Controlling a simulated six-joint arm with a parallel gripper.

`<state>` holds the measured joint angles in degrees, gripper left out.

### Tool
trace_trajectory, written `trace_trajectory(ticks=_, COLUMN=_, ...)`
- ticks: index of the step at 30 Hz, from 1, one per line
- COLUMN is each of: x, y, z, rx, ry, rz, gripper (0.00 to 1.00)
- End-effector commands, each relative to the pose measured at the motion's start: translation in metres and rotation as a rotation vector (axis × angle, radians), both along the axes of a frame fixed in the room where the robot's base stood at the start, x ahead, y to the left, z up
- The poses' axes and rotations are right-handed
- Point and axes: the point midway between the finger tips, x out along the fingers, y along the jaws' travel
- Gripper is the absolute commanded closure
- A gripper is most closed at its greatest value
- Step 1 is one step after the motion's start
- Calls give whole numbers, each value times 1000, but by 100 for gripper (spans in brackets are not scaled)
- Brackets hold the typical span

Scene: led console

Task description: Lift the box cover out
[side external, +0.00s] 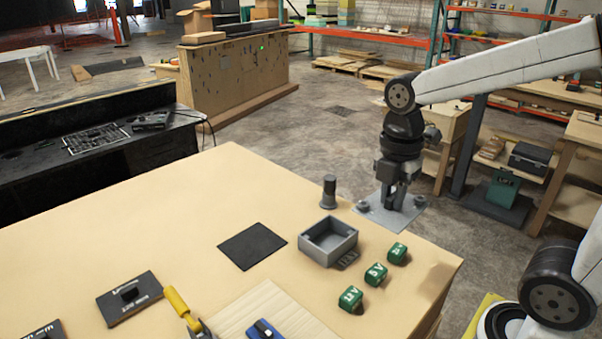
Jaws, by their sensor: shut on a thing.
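My gripper (394,200) is at the right, pointing down with its fingers close together. It is shut at the middle of a flat grey plate that looks like the box cover (387,219). Round knobs show near two of the plate's corners. The fingers hide the part they grip. The plate overlaps the table's far right edge in the picture. I cannot tell whether it is clear of the surface under it. An open grey box (328,241) stands on the table to the left of the plate, with its hollow inside showing.
Three green lettered blocks (375,274) sit right of the box. A dark grey cylinder (328,192) stands behind it. A black square (252,246), a dark panel (130,298) and a yellow-handled tool (180,305) lie leftward. The table (160,210) is clear at the back left.

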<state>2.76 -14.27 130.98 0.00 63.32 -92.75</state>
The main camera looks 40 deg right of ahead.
Motion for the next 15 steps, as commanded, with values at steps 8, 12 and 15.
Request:
trace_trajectory(ticks=8, x=0, y=0, z=15, rx=0, ry=-3, rz=0, gripper=100)
trace_trajectory(ticks=12, x=0, y=0, z=21, rx=0, ry=-2, rz=0, gripper=100)
trace_trajectory(ticks=15, x=0, y=0, z=25, rx=0, ry=-2, rz=0, gripper=100)
